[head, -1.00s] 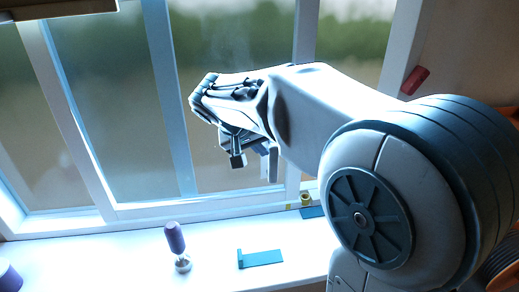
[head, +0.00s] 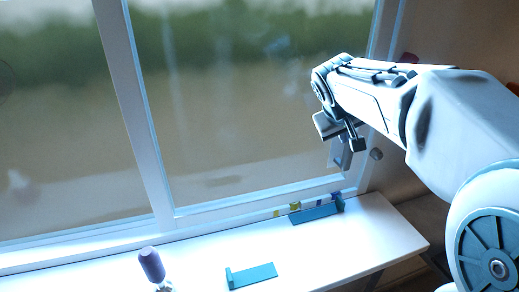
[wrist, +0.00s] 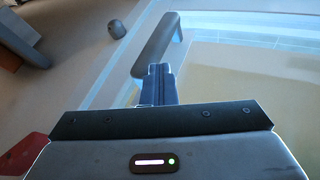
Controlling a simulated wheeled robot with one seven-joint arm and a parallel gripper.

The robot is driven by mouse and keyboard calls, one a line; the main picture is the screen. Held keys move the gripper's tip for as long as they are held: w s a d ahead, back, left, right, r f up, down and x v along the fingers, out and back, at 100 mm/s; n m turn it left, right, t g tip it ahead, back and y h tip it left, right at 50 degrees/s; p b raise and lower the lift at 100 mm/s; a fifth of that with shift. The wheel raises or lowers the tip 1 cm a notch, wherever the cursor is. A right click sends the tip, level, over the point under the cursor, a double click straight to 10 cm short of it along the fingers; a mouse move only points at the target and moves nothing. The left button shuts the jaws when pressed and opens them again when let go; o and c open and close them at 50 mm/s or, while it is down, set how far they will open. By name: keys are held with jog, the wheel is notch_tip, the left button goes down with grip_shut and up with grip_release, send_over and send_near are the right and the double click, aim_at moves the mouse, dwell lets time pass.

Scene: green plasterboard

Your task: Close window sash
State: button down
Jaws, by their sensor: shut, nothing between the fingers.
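The window sash (head: 245,207) is a white-framed pane at the right of the head view. It spans from the upright centre bar (head: 136,110) to the right window frame (head: 393,48). I see no clear open gap at its right edge, though my arm hides part of that edge. My gripper (head: 345,148) is shut and empty in front of the sash's right side. In the wrist view, its closed fingers (wrist: 156,84) point at a grey bar-like handle (wrist: 158,45) on the pale frame. They are close to its near end; I cannot tell whether they touch.
On the white sill (head: 205,268) stand a purple-topped item (head: 151,264) and a teal bracket (head: 252,275). Another teal holder (head: 316,213) sits near the window, beside a small yellow item (head: 295,206). A dark round knob (head: 376,154) is on the right wall.

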jog(key=s+a+r+b, duration=0.2)
jog(key=s+a+r, duration=0.4)
jog(key=s+r, duration=0.15)
jog(key=s+d+f+m+g+y, duration=0.1)
jog(key=s+d+f, duration=0.2)
jog(key=s+f, duration=0.6)
jog(key=s+d+f+m+g+y, duration=0.2)
jog(key=s+f, duration=0.6)
jog(key=f, duration=0.6)
jog(key=shift+s+d+f+y, duration=0.15)
jog(key=shift+s+d+y, duration=0.2)
jog(key=shift+d, duration=0.15)
